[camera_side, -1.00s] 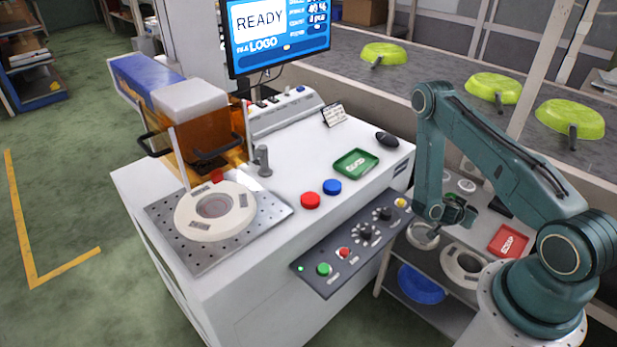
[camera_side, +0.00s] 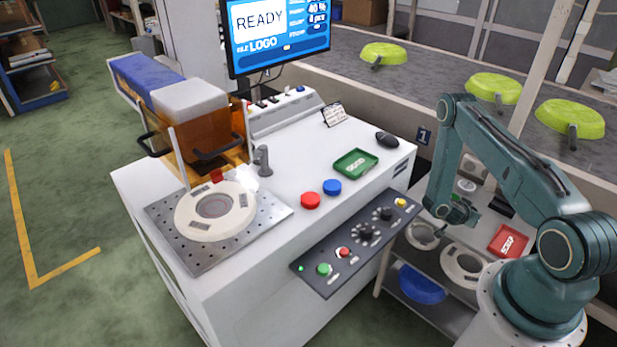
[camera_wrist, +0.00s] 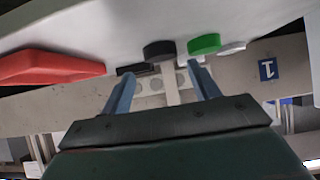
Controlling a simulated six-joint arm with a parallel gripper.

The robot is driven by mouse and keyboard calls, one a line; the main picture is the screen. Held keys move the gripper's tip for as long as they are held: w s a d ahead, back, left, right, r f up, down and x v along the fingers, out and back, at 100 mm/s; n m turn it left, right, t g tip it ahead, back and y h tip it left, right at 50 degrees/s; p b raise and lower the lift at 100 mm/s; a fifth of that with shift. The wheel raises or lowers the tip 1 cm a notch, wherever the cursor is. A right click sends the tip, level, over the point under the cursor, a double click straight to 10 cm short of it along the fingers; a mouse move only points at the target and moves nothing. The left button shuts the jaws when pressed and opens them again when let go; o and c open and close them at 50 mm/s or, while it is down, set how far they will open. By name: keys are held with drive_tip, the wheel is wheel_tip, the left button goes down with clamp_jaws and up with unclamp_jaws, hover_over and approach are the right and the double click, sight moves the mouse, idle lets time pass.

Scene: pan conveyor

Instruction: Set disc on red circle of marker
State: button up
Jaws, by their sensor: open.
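The laser marker (camera_side: 195,120) stands at the left, with a white ring fixture (camera_side: 190,221) on its perforated plate (camera_side: 185,262). I cannot make out a red circle inside the ring. A small pale disc (camera_side: 467,186) lies on the side shelf behind my gripper (camera_side: 470,214). In the wrist view, which looks upside down, a black disc (camera_wrist: 159,50), a green disc (camera_wrist: 204,43) and a white disc (camera_wrist: 232,48) sit on a pale surface.
A red scrap tray (camera_side: 508,241) lies right of my gripper, and a green tray (camera_side: 356,163) is on the machine top. White rings (camera_side: 465,265) and a blue bowl (camera_side: 421,284) are on the shelves below. Green pans (camera_side: 494,88) stand on the conveyor (camera_side: 440,75) behind.

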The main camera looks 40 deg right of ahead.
drive_tip(key=shift+d+f, duration=0.2)
drive_tip(key=shift+d, duration=0.25)
drive_tip(key=shift+x, duration=2.6)
drive_tip(key=shift+r, duration=0.1)
drive_tip(key=c, duration=0.9)
drive_tip(key=shift+r, duration=0.1)
wheel_tip(320, 180, up, 20)
